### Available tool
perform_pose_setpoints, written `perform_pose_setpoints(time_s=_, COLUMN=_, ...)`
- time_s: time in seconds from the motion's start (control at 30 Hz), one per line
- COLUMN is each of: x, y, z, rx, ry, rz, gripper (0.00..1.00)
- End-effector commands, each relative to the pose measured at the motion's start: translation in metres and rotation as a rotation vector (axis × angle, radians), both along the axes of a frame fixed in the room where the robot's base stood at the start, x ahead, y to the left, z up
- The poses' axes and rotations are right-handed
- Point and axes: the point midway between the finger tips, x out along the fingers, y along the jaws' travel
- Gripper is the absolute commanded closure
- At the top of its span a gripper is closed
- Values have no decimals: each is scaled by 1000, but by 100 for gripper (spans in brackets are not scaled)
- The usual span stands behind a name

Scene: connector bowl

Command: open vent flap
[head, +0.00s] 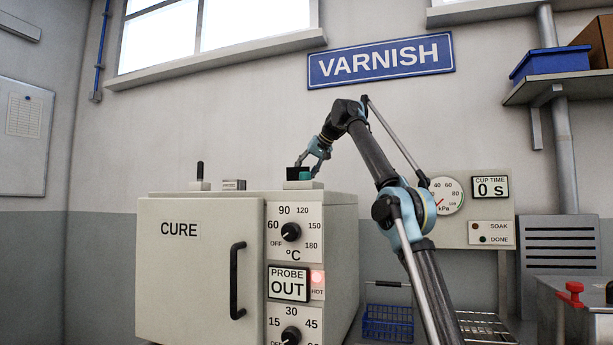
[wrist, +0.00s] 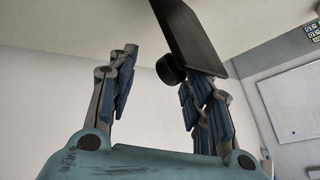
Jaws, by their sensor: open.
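The cure oven (head: 200,265) is a pale cabinet with its door shut. My gripper (head: 308,167) reaches down to the right part of its top. A small black piece (head: 295,174) shows there beside my fingers; I take it for the vent flap. In the wrist view a dark flat plate (wrist: 190,35) with a round black knob (wrist: 170,69) rises at a slant. The knob lies in the gap of my gripper (wrist: 160,75), closer to the right finger. The fingers are apart; I cannot tell whether the right one touches the plate or knob.
A black-handled lever (head: 200,172) and a small grey block (head: 234,184) stand on the oven top to the left. The oven's black door handle (head: 236,281) sticks out in front. A blue wire basket (head: 388,322) stands right of the oven. Wall space above the oven is clear.

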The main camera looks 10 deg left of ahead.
Motion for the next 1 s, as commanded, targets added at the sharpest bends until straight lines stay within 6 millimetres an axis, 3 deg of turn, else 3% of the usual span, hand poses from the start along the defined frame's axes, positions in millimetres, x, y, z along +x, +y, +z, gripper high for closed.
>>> perform_pose_setpoints(time_s=0.53, x=-7, y=-14, z=9, rx=1, ry=1, rz=-1, gripper=54)
perform_pose_setpoints(time_s=1.0, x=-26, y=-52, z=7, rx=-3, ry=1, rz=-8, gripper=54)
